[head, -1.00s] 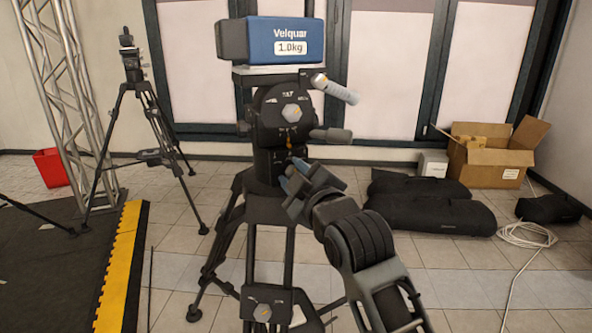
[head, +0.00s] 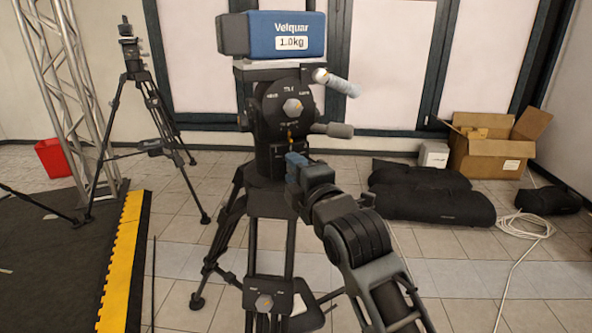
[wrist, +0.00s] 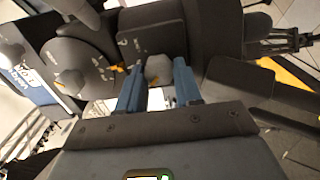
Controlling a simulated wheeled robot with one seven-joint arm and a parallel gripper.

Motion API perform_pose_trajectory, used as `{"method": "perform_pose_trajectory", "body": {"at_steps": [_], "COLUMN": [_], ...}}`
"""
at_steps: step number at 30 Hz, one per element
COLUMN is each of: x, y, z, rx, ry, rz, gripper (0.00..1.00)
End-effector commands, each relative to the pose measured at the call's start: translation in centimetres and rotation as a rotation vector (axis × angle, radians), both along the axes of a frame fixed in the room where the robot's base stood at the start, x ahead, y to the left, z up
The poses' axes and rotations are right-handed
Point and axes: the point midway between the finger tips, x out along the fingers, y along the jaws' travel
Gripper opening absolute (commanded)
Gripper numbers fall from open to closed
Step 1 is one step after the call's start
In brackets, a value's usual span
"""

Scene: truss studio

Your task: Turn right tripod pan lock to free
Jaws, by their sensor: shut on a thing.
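The right tripod (head: 268,205) stands upright in the middle of the head view, carrying a dark head with a blue box on top. In the wrist view its pan lock knob (wrist: 158,69) is grey and sits between my blue fingertips, with yellow marks beside it on the dark housing. My gripper (head: 296,163) is at the lower part of the tripod head, shut on this knob; it also fills the lower wrist view (wrist: 159,88). In the head view my gripper hides the knob, and its exact setting cannot be read.
Above the pan lock are a tilt dial (head: 292,106) and two side handles (head: 340,86) (head: 334,130). The blue box (head: 285,35) is on top. Another tripod (head: 135,75) stands at left by a truss. Black bags (head: 432,200) and a cardboard box (head: 495,150) lie at right.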

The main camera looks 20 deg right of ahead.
Motion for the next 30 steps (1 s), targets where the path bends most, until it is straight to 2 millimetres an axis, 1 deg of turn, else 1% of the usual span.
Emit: {"method": "perform_pose_trajectory", "body": {"at_steps": [16,17,24,30], "x": [0.01,0.01,0.01,0.01], "y": [0.11,0.11,0.06,0.02], "z": [-0.10,-0.10,-0.07,-0.11], "rx": [-0.024,-0.024,-0.024,-0.024], "ry": [0.002,0.002,0.001,0.002], "rz": [0.002,0.002,0.001,0.000], "gripper": [0.04,0.36,0.59,0.60]}}
